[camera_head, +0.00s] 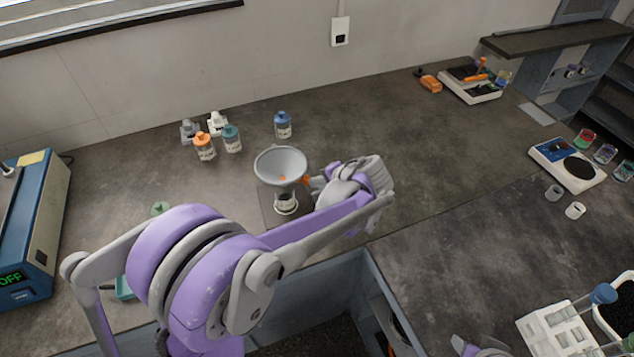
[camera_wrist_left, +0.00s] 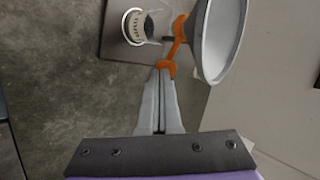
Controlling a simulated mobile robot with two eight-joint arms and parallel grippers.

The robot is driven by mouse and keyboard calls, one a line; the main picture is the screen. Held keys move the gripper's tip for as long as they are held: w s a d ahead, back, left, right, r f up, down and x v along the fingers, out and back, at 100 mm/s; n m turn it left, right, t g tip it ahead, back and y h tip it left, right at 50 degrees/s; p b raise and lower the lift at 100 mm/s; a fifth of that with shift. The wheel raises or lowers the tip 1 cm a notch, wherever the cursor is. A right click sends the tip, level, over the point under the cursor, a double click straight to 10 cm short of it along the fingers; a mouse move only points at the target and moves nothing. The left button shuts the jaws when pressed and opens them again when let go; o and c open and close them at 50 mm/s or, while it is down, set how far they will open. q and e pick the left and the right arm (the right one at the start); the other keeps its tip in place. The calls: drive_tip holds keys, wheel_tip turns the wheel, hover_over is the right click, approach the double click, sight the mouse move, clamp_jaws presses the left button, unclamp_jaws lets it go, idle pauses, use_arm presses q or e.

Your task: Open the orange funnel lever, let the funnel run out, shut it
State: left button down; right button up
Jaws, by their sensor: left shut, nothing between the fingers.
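The grey funnel (camera_head: 281,165) stands over a small glass beaker (camera_head: 287,207) on a dark base plate (camera_head: 270,212). A small orange patch shows inside the funnel. The orange lever (camera_head: 306,180) is at the funnel's right side, partly hidden by my left gripper (camera_head: 314,184). In the left wrist view, the funnel (camera_wrist_left: 225,38) is at upper right and the beaker (camera_wrist_left: 138,26) at upper left. My left gripper's fingers (camera_wrist_left: 161,76) are shut and empty, tips right at the end of the lever (camera_wrist_left: 168,68); I cannot tell if they touch. My right gripper (camera_head: 482,348) is cut off at the bottom edge.
Several bottles, one blue-capped (camera_head: 283,125) and one orange-capped (camera_head: 204,147), stand behind the funnel. A blue device (camera_head: 30,235) is at the left. A white balance (camera_head: 568,165) and a white rack (camera_head: 556,330) are at the right. The counter between is clear.

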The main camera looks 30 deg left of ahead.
use_arm(q)
drive_tip(key=shift+w+n+g, duration=0.3)
drive_tip(key=shift+w+n, duration=0.2)
drive_tip(key=shift+n, duration=0.1)
drive_tip(key=w+a+n+g, duration=0.1)
drive_tip(key=w, duration=0.1)
drive_tip(key=w+a+n+g, duration=0.1)
drive_tip(key=w+n, duration=0.1)
drive_tip(key=shift+w+a+g+y+b, duration=0.1)
drive_tip(key=shift+a+g+y+b, duration=0.1)
drive_tip(key=shift+g+y+b, duration=0.15)
idle(0.3)
drive_tip(key=shift+s+d, duration=0.1)
drive_tip(key=shift+s, duration=0.75)
drive_tip(key=shift+w+d, duration=0.1)
